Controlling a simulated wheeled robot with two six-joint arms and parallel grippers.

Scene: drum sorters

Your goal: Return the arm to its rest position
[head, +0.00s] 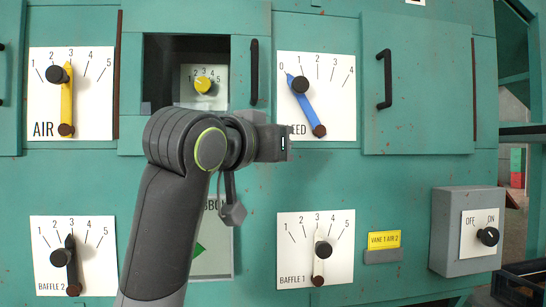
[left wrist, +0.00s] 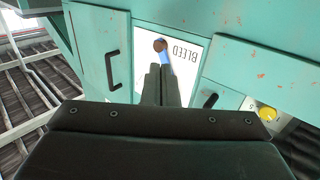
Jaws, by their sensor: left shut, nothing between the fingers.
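My left arm (head: 165,215) rises from the lower left in the head view and bends right in front of the green machine. Its gripper end (head: 275,143) is just below and left of the BLEED plate (head: 337,95), partly covering that plate's label. In the left wrist view the left gripper (left wrist: 161,72) has its two dark fingers together with nothing between them. They point toward the BLEED plate (left wrist: 183,47) and overlap the blue lever (left wrist: 168,60) in the picture; I cannot tell whether they touch it. My right gripper is not in view.
The AIR plate (head: 95,95) has a yellow lever. A yellow knob (head: 203,86) sits in an open recess. BAFFLE 2 (head: 98,262) and BAFFLE 1 (head: 342,225) plates are below. A door handle (head: 384,79) and a grey OFF/ON box (head: 450,262) protrude at right.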

